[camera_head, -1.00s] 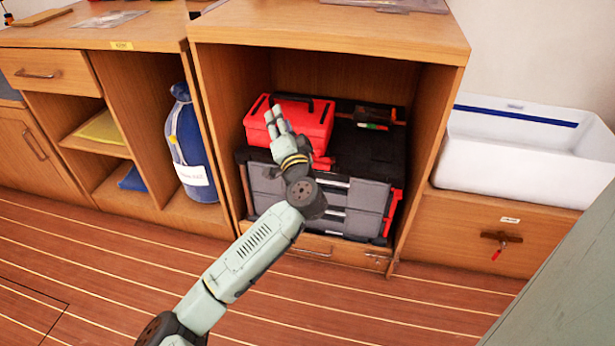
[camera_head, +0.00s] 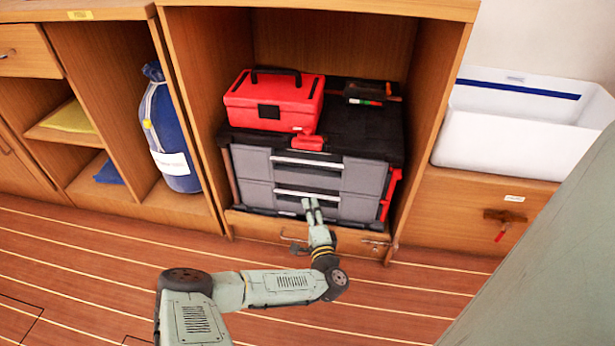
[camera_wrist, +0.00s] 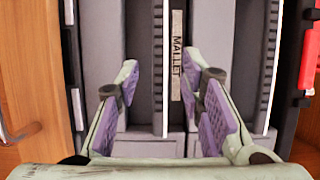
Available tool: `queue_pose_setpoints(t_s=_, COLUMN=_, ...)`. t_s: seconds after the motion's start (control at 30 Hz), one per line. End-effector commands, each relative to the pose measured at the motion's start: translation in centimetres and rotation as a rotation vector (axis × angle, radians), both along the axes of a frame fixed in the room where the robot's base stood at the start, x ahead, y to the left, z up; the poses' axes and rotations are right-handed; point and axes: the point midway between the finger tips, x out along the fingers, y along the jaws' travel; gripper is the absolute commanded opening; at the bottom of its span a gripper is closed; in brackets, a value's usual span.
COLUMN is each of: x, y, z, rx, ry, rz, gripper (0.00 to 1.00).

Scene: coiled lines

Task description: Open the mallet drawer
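The mallet drawer is the lower grey drawer (camera_head: 355,207) of a black and grey tool chest in the open cabinet. It appears shut. Its pale horizontal handle (camera_head: 292,192) runs across the front, and in the wrist view the handle bar (camera_wrist: 158,60) looks vertical. A label reading MALLET (camera_wrist: 177,55) sits beside that bar. My gripper (camera_head: 310,204) is in front of this drawer, just below the handle in the head view. In the wrist view my gripper (camera_wrist: 163,72) is open, with its fingers on either side of the bar and label. Whether they touch the drawer cannot be told.
Another drawer with a pale handle (camera_head: 308,162) is above. A red toolbox (camera_head: 275,100) stands on the chest. A wooden drawer front (camera_head: 340,240) with metal handles lies below. Cabinet walls flank the chest. The striped floor (camera_head: 90,260) in front is clear.

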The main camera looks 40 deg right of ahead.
Motion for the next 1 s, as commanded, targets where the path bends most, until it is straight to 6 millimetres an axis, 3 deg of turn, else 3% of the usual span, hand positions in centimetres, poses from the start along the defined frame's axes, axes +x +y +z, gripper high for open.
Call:
queue_pose_setpoints(t_s=0.1, x=1.9, y=-1.0, z=-0.1, rx=0.002, ry=-0.003, rz=-0.001, gripper=0.35)
queue_pose_setpoints(t_s=0.3, x=3.8, y=-2.0, z=-0.1, rx=0.001, ry=0.0, rz=0.0, gripper=0.35)
queue_pose_setpoints(t_s=0.67, x=4.2, y=-2.2, z=0.0, rx=-0.001, ry=0.003, rz=-0.001, gripper=0.35)
queue_pose_setpoints(t_s=1.0, x=4.2, y=-2.2, z=0.0, rx=0.0, ry=0.002, rz=0.0, gripper=0.12)
